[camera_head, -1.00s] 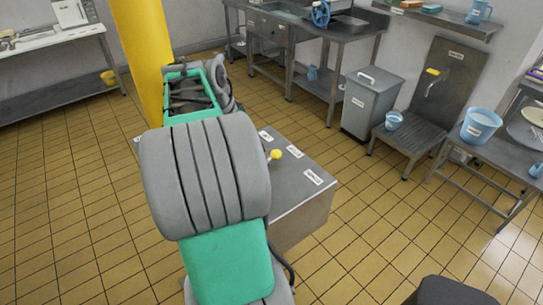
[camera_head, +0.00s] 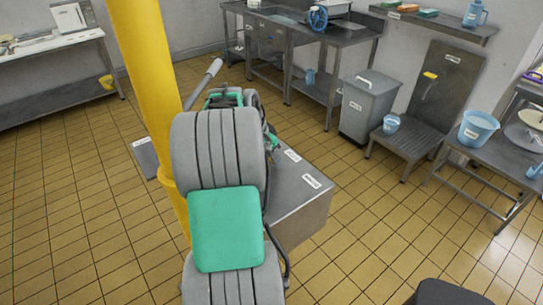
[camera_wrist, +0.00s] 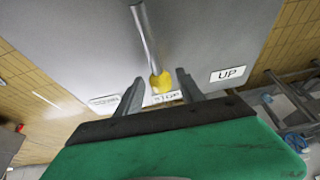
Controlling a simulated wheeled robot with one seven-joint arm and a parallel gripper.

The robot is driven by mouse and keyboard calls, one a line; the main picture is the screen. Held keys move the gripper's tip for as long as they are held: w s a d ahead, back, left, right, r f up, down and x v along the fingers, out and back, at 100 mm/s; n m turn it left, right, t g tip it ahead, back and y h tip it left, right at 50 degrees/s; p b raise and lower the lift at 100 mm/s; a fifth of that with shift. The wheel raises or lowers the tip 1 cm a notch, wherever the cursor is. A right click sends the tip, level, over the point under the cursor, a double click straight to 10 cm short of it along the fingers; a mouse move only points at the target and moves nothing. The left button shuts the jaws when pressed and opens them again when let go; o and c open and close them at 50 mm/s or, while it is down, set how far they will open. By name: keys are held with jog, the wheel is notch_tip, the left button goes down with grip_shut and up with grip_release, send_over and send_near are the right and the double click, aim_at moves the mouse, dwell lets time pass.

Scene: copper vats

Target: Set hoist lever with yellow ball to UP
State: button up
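The lever with the yellow ball (camera_wrist: 161,83) shows in the wrist view, its metal rod running up the picture. My gripper (camera_wrist: 159,77) is open, with one finger on each side of the ball. No clear contact with either finger shows. The UP label (camera_wrist: 228,74) is on the grey panel (camera_wrist: 80,40), right of the ball and right finger. A STOP label (camera_wrist: 167,97) lies just below the ball, and a third label (camera_wrist: 103,100), partly hidden, is to the left. In the head view my arm hides the ball and my fingers.
In the head view the grey cabinet (camera_head: 297,208) stands behind my arm, close to a yellow column (camera_head: 145,60). A grey rod (camera_head: 203,83) rises beside the column. A lidded bin (camera_head: 366,107) and a steel bench (camera_head: 345,38) are behind. Tiled floor is clear at left.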

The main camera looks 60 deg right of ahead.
grip_shut()
dwell(1.2)
